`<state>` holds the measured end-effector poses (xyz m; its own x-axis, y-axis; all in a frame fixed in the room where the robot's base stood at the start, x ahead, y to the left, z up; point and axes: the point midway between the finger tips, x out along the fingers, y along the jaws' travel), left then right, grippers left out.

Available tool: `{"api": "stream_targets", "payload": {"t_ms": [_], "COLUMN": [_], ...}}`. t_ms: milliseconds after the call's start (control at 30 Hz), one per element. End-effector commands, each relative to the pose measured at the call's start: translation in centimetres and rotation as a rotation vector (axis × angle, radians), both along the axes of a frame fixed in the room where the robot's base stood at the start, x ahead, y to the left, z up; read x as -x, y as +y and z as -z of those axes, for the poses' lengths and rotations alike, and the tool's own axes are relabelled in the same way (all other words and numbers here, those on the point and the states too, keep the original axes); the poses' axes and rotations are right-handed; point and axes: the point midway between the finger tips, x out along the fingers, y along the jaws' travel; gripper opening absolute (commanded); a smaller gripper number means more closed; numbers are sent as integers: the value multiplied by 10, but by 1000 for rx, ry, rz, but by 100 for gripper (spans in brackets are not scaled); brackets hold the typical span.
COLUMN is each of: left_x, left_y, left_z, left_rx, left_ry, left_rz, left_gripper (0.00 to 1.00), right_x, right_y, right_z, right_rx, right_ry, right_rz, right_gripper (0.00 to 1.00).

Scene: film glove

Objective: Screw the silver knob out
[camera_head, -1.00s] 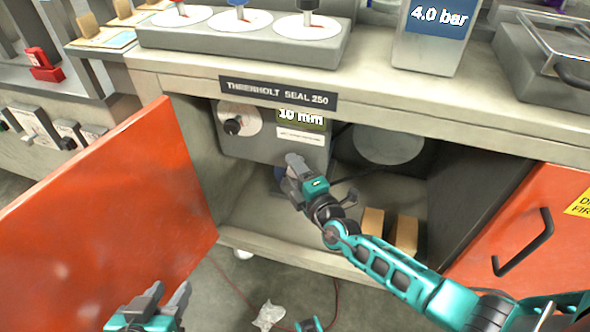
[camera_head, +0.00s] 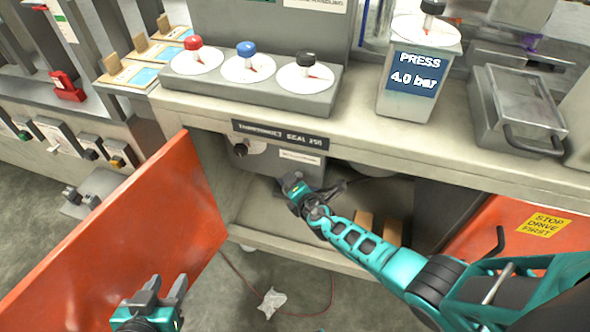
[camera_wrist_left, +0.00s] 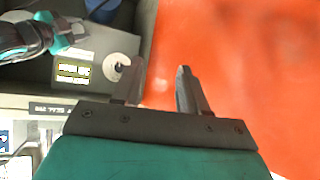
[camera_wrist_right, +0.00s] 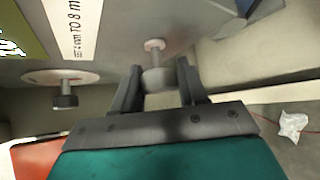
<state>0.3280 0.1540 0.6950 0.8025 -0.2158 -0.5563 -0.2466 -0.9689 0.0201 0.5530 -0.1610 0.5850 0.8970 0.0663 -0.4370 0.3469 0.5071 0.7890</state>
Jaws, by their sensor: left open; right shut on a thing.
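The silver knob (camera_wrist_right: 158,81) shows in the right wrist view, on a thin stem that comes out of the underside of a grey box. My right gripper (camera_wrist_right: 159,72) is shut on it, one finger on each side. In the head view my right gripper (camera_head: 288,182) reaches into the open cabinet, and the knob is hidden there. My left gripper (camera_head: 166,285) is open and empty in front of the orange door. It also shows in the left wrist view (camera_wrist_left: 161,68) with its fingers apart.
The open orange door (camera_head: 130,230) stands at left. A black knob on a white dial (camera_wrist_right: 65,95) sits beside the silver knob. The counter (camera_head: 340,140) overhangs the cabinet. Wooden blocks (camera_head: 363,225) lie inside it. Crumpled paper (camera_head: 271,303) lies on the floor.

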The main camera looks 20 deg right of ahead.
Motion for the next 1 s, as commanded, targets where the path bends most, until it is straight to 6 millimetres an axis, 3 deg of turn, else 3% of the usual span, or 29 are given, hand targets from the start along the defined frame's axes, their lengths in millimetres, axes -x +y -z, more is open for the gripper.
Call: {"api": "stream_targets", "payload": {"t_ms": [33, 300, 1000], "left_x": [2, 10, 9], "left_y": [3, 18, 14], "left_z": [-14, -21, -8], "left_rx": [-5, -35, -26], "left_ry": [5, 6, 8], "left_rz": [-6, -30, -24], "left_gripper": [43, 43, 43], "right_x": [-2, -2, -3], "right_y": [1, 1, -1], "right_z": [-11, -7, 0], "right_rx": [35, 248, 699], "right_ry": [25, 167, 462], "right_rz": [3, 2, 2], "right_gripper": [12, 12, 11]}}
